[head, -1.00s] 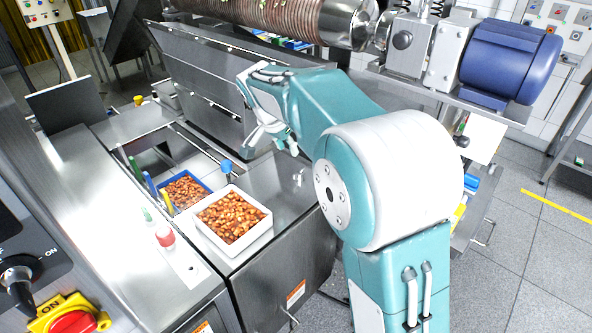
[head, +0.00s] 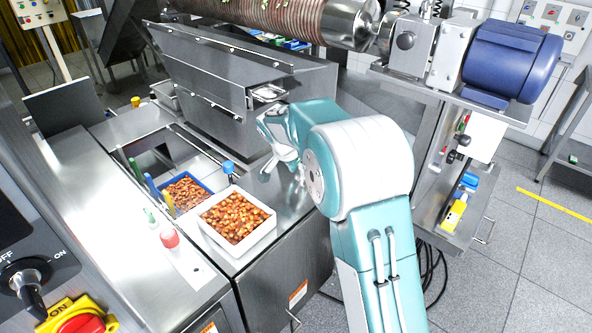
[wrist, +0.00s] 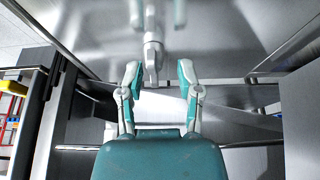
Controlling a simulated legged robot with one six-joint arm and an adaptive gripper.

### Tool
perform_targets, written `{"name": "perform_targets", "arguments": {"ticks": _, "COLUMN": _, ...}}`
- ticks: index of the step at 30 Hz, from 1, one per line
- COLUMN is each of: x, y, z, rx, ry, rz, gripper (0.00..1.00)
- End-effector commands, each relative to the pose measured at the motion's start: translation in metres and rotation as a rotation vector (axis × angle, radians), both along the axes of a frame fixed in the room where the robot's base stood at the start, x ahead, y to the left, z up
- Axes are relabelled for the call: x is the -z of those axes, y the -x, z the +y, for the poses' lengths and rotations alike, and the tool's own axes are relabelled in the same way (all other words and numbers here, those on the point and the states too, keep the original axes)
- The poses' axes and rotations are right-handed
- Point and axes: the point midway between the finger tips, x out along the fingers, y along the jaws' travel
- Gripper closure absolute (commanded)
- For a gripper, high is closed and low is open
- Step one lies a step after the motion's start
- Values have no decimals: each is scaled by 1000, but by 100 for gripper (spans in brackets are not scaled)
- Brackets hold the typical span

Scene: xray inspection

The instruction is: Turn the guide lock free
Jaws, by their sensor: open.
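A small steel lever on a round post (wrist: 152,58), which looks like the guide lock, shows in the wrist view. Its lower end sits between my fingertips, with a gap on each side. My gripper (wrist: 158,74) is open and holds nothing. In the head view my gripper (head: 278,172) is low over the steel top (head: 285,202), to the right of the blue-capped post (head: 229,168). In that view my gripper and arm hide the lever. Whether a finger touches it cannot be told.
A white tray of nuts (head: 243,253) stands at the front of the steel top. A blue-rimmed tray (head: 208,187) lies behind it in the opening. A steel hopper wall (head: 225,85) rises behind my gripper.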

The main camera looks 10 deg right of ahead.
Motion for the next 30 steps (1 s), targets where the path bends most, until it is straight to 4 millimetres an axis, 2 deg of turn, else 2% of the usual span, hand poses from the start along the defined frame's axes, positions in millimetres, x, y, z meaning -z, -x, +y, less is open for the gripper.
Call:
{"name": "perform_targets", "arguments": {"ticks": 7, "x": 1, "y": 0, "z": 2, "rx": 1, "ry": 4, "rz": 0, "gripper": 54}}
{"name": "perform_targets", "arguments": {"ticks": 8, "x": 1, "y": 0, "z": 3, "rx": 1, "ry": 5, "rz": 0, "gripper": 63}}
{"name": "perform_targets", "arguments": {"ticks": 9, "x": 1, "y": 0, "z": 3, "rx": 0, "ry": 5, "rz": 0, "gripper": 81}}
{"name": "perform_targets", "arguments": {"ticks": 10, "x": 1, "y": 0, "z": 4, "rx": 1, "ry": 6, "rz": 1, "gripper": 94}}
{"name": "perform_targets", "arguments": {"ticks": 11, "x": 1, "y": 0, "z": 4, "rx": 1, "ry": 6, "rz": 0, "gripper": 100}}
{"name": "perform_targets", "arguments": {"ticks": 30, "x": 2, "y": 0, "z": 5, "rx": -45, "ry": 2, "rz": 1, "gripper": 100}}
